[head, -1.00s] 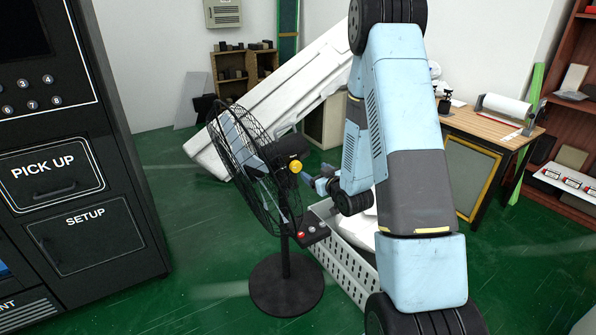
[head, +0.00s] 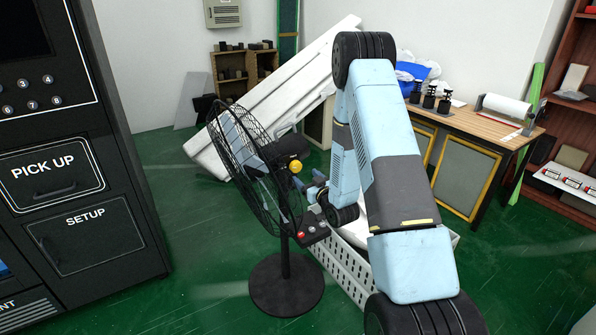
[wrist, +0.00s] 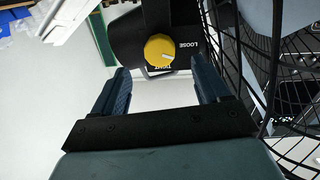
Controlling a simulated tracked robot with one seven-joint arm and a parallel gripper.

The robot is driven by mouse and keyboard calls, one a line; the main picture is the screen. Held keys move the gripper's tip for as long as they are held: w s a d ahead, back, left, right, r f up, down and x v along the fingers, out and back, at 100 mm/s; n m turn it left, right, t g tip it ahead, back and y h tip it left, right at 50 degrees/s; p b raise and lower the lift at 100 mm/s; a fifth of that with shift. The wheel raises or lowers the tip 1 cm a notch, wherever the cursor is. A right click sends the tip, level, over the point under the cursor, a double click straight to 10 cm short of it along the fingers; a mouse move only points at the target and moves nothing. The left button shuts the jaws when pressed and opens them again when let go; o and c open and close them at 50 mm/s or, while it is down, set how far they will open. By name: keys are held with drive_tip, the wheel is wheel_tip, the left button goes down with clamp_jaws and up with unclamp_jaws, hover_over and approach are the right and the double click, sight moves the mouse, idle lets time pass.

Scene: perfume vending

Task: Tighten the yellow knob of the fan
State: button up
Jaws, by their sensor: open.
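The black fan (head: 282,215) stands on its round base (head: 287,285) on the green floor. Its yellow knob (head: 295,167) is on the side of the motor housing, behind the wire cage. In the wrist view the knob (wrist: 159,49) shows a white pointer line, with a label reading LOOSE and TIGHT around it. My gripper (head: 318,185) is beside the fan, just right of and slightly below the knob in the head view. In the wrist view the gripper (wrist: 161,85) is open and empty, its fingers apart with the knob beyond their tips. No contact with the knob shows.
The fan's wire cage (wrist: 262,70) is close to the right finger in the wrist view. A white perforated crate (head: 345,262) is behind the base. A black vending machine (head: 75,150) stands at left.

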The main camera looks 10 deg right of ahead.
sight(297, 169)
drive_tip(key=x, duration=0.7)
drive_tip(key=c, duration=1)
